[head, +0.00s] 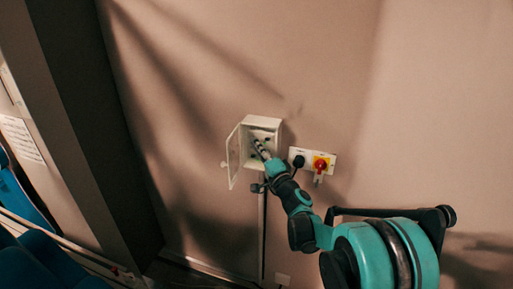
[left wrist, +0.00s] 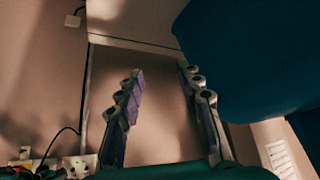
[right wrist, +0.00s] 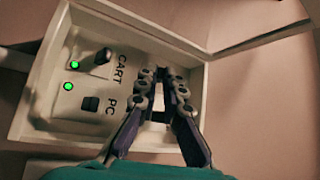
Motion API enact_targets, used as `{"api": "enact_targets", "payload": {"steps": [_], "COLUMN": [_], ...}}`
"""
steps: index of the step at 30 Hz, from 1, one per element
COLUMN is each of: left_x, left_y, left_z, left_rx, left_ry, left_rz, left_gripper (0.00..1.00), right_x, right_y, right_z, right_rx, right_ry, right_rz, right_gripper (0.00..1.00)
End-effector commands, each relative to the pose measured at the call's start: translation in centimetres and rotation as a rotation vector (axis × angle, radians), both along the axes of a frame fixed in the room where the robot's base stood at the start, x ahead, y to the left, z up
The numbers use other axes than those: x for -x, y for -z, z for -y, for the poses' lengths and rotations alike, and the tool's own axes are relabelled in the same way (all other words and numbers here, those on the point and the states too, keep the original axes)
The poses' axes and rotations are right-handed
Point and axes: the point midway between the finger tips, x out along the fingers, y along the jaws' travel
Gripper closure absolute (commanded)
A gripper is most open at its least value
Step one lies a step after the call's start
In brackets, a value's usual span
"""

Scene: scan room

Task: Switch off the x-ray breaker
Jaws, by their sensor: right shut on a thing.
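A white breaker box (head: 277,128) is on the wall, its clear-fronted door (head: 233,160) swung open to the left. In the right wrist view the box (right wrist: 35,110) holds a CART switch (right wrist: 103,56) and a PC switch (right wrist: 90,103), each beside a lit green lamp. My right gripper (right wrist: 164,76) reaches into the box, past these two, with its fingers closed on a breaker. Its fingers hide that breaker and its label; it stands apart from CART and PC. My left gripper (left wrist: 161,72) is open and empty, away from the box.
Right of the box is a wall plate with a black plug (head: 299,161) and a red knob on yellow (head: 320,164). Blue chairs (head: 45,262) are at the lower left.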

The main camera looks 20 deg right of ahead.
Motion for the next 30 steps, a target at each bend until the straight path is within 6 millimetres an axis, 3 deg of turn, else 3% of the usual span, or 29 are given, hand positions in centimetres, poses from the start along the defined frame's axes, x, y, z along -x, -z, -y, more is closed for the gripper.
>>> {"api": "enact_targets", "payload": {"steps": [9,10,11,20,25,30], "left_x": [0.0,0.0,0.0,0.0,0.0,0.0], "left_y": [0.0,0.0,0.0,0.0,0.0,0.0], "left_z": [0.0,0.0,0.0,0.0,0.0,0.0], "left_rx": [0.0,0.0,0.0,0.0,0.0,0.0], "left_ry": [0.0,0.0,0.0,0.0,0.0,0.0], "left_rz": [0.0,0.0,0.0,0.0,0.0,0.0], "left_gripper": [0.63,0.63,0.63,0.63,0.63,0.63], "right_x": [0.0,0.0,0.0,0.1,1.8,5.3], "right_y": [0.1,0.1,0.1,0.1,0.4,1.4], "right_z": [0.0,0.0,0.0,0.0,0.5,1.3], "right_rx": [0.004,0.004,0.004,0.002,0.001,0.001], "right_ry": [0.0,0.0,0.0,0.0,0.001,0.003], "right_rz": [0.0,0.0,0.0,0.0,0.0,0.0], "right_gripper": [1.0,0.87,0.84,0.84,0.84,0.84]}}
